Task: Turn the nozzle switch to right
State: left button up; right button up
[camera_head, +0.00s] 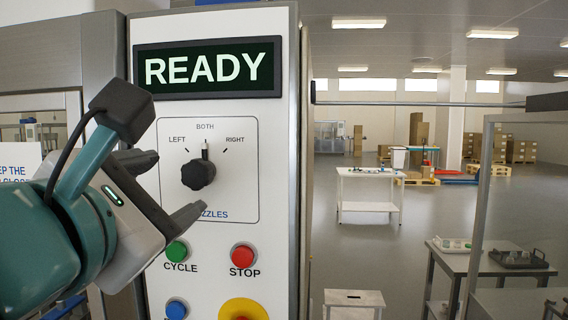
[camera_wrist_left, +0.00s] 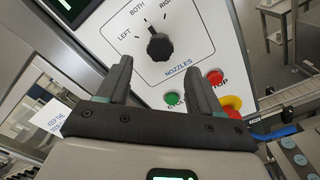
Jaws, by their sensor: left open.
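The nozzle switch (camera_head: 198,174) is a black rotary knob on a white control panel (camera_head: 270,130). Its pointer is up at BOTH, between the LEFT and RIGHT marks. The knob also shows in the left wrist view (camera_wrist_left: 159,46), beyond the fingertips. My left gripper (camera_head: 172,187) is open and empty, in front of the panel at the lower left of the knob. In the left wrist view its two fingers (camera_wrist_left: 160,80) are spread below the knob, apart from it. My right gripper is not in view.
A display (camera_head: 208,68) above the knob reads READY. Below are a green CYCLE button (camera_head: 177,251), a red STOP button (camera_head: 243,256), a blue button (camera_head: 176,309) and a red button on yellow (camera_head: 243,310). Tables stand in the room at right.

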aim_at(194, 175)
pick_arm(q)
jog(key=w+p, duration=0.1)
jog(key=w, duration=0.7)
jog(key=shift+w+d+p, duration=0.1)
jog(key=shift+w+p, duration=0.15)
jog(key=shift+p, duration=0.1)
jog(key=shift+w, duration=0.25)
jog(key=shift+s, duration=0.3)
jog(key=shift+s+d+r, duration=0.1)
jog(key=shift+s, duration=0.05)
jog(key=shift+c, duration=0.8)
jog(key=c, duration=0.9)
